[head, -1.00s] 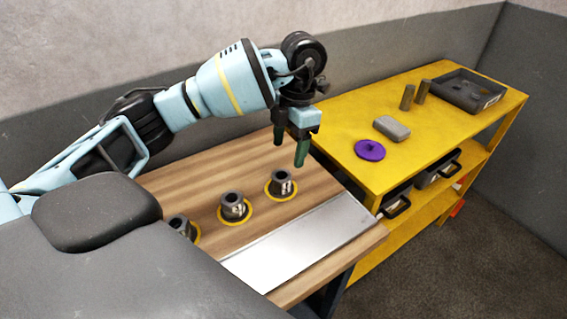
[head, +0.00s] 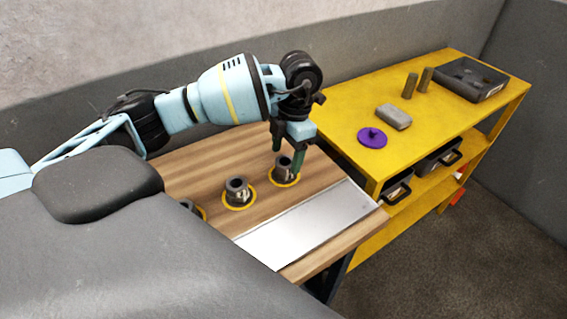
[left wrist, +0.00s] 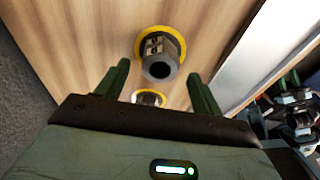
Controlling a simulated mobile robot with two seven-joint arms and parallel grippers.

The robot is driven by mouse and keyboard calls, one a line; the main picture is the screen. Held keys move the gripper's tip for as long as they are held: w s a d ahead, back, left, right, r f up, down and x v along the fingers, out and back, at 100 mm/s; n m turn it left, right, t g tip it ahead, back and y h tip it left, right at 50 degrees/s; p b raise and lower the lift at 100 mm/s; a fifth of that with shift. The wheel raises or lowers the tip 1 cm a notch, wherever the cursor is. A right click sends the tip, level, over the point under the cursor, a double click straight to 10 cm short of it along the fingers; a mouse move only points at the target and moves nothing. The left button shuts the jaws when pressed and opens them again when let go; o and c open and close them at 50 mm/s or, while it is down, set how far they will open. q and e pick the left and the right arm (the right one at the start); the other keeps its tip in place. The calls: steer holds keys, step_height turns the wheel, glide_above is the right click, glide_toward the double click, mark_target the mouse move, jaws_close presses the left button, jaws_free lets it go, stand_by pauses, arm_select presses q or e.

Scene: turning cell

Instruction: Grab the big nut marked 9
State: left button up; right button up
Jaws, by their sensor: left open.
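Dark grey nuts stand upright on the wooden table in yellow rings. In the head view one is at the far right of the row (head: 283,165), one in the middle (head: 238,189), and one at the near left (head: 188,206), partly hidden by my body. Their labels are too small to read, so I cannot tell which is marked 9. My left gripper (head: 287,158) is open at the far-right nut, pointing down. In the left wrist view a nut with a pale label (left wrist: 160,62) shows between the open fingers (left wrist: 159,75).
A bare metal plate (head: 305,228) lies along the table's front. The yellow shelf unit (head: 347,110) beside it carries a purple disc with a knob (head: 372,138), a grey block (head: 394,117), two grey upright pieces (head: 410,86) and a dark tray (head: 470,80).

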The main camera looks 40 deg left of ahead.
arm_select(q)
steer(key=shift+s+f, duration=0.1)
steer(key=shift+f, duration=0.65)
steer(key=shift+c, duration=0.2)
steer(key=c, duration=1.2)
steer(key=shift+o, duration=0.2)
steer(key=shift+r, duration=0.1)
steer(key=shift+r, duration=0.8)
steer(key=shift+s+d+r, duration=0.1)
steer(key=shift+d+r, duration=0.1)
steer(key=shift+r, duration=0.25)
steer(key=shift+s+d+r, duration=0.1)
steer(key=shift+d+r, duration=0.05)
steer(key=shift+r, duration=0.3)
steer(key=s+d, duration=0.3)
steer(key=d, duration=0.3)
steer(key=s+d+r, duration=0.1)
steer(key=s+d, duration=0.2)
steer(key=d, duration=0.4)
steer(key=shift+s+d+r+b, duration=0.2)
steer(key=shift+s+d+b, duration=0.1)
steer(key=shift+b, duration=0.05)
